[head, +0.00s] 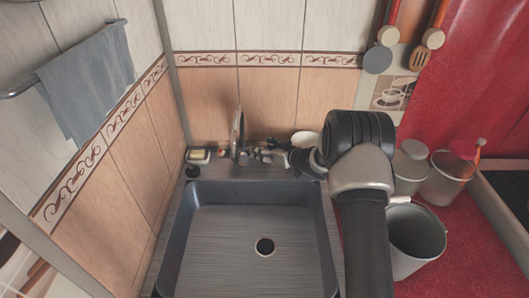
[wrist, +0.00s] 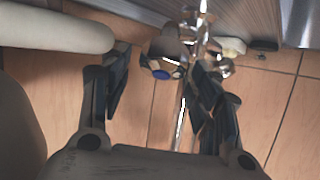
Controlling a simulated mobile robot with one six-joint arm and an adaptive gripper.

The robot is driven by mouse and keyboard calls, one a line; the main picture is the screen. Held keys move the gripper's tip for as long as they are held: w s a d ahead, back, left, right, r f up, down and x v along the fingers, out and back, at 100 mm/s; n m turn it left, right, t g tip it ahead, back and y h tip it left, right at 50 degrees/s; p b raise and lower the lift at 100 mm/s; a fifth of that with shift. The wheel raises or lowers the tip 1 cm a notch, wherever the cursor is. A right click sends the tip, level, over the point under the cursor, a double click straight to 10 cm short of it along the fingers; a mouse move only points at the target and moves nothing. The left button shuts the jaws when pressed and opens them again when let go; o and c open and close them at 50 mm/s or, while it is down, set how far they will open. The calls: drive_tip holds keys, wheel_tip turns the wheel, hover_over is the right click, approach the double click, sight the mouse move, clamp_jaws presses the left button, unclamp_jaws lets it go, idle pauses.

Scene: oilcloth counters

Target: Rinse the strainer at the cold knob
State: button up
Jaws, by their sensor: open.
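My gripper (head: 263,153) is at the back edge of the sink (head: 210,240), close to the chrome tap (head: 238,133). In the wrist view its two dark fingers (wrist: 160,85) are apart, with nothing held. A metal knob with a blue cap, the cold knob (wrist: 160,66), shows between and just beyond the fingers; I cannot tell whether they touch it. The tap's chrome body (wrist: 203,25) is beside the right finger. The sink basin is empty around its drain. I cannot pick out a strainer in either view.
A soap dish with a sponge (head: 198,156) sits at the sink's back left corner. A white cup (head: 305,139) stands behind my wrist. A grey bucket (head: 414,240) and other containers stand right of my arm. Utensils (head: 388,36) hang above; a towel (head: 88,90) hangs left.

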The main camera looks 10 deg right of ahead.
wheel_tip(320, 180, up, 8)
drive_tip(key=shift+r, duration=0.15)
idle(0.3)
